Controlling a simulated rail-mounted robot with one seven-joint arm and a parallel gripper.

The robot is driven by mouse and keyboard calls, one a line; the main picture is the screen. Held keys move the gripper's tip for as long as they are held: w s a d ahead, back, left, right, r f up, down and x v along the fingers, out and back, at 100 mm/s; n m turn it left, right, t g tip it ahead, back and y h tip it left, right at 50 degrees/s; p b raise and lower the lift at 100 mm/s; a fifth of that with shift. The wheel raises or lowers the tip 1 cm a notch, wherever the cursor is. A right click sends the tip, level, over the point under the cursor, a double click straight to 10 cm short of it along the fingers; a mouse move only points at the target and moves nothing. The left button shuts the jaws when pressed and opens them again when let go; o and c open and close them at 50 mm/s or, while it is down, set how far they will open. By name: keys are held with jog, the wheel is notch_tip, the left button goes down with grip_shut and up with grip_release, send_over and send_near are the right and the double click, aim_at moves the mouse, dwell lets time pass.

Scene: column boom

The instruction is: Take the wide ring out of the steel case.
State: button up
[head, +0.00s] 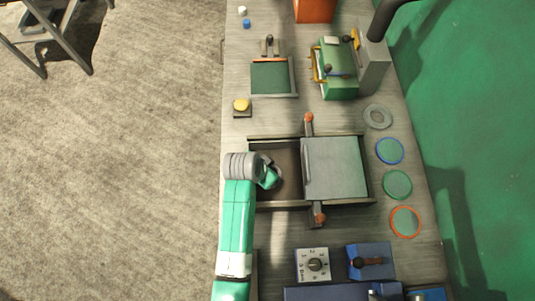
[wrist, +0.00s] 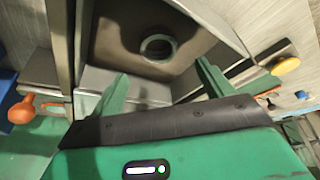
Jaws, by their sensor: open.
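The steel case (head: 280,137) lies on the bench, its left part open and its right part covered by a grey panel (head: 335,168). In the wrist view a grey ring (wrist: 144,50) lies flat on the dark floor of the case, beyond my fingertips. In the head view my arm and gripper largely hide it. My gripper (head: 268,177) is over the open left part of the case. In the wrist view my gripper (wrist: 160,78) is open, with its two green fingers apart and nothing between them. The ring appears roughly centred between the fingers.
Orange knobs (head: 308,118) (head: 319,218) stand at the far and near sides of the case. A yellow button (head: 242,104) is to the upper left. Flat round pieces, including a grey ring (head: 366,116), lie along the right. A dial box (head: 313,264) and blue fixture (head: 370,261) are nearer.

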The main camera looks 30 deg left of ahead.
jog(key=shift+x, duration=0.9)
jog(key=x, duration=0.5)
jog(key=shift+s+f, duration=0.15)
jog(key=shift+s, duration=0.1)
jog(key=c, duration=1.2)
notch_tip(320, 180, up, 10)
jog(key=shift+r, duration=0.1)
